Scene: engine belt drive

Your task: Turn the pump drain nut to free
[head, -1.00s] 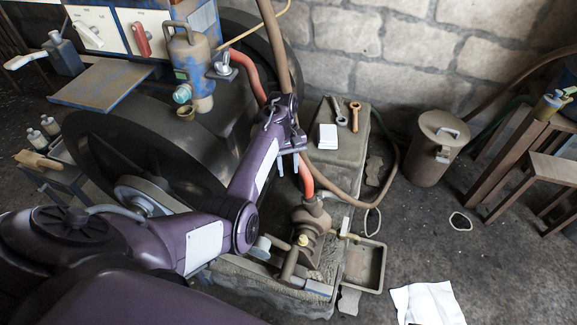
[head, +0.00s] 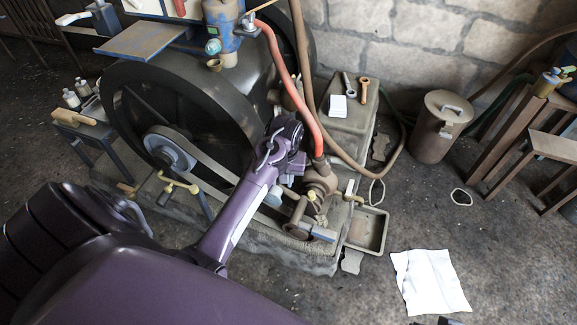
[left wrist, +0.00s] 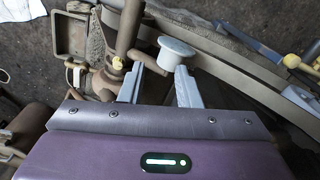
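The brown pump (head: 320,182) stands on the engine base, below the red hose. A small yellow fitting on it (head: 311,196) may be the drain nut; it also shows in the left wrist view (left wrist: 117,62), just left of my fingers. My left gripper (left wrist: 158,72) is open and empty, its two grey fingers apart. In the head view it is beside the pump on the left, its fingers mostly hidden by the hand. A pale round knob (left wrist: 177,50) lies just beyond the right fingertip. It looks apart from the fingers. My right gripper is not clearly seen.
A drip tray (head: 382,232) is right of the pump, with a brass tap (head: 350,192) near it. The flywheel (head: 190,120) and its belt are on the left. White paper (head: 430,282) lies on the floor.

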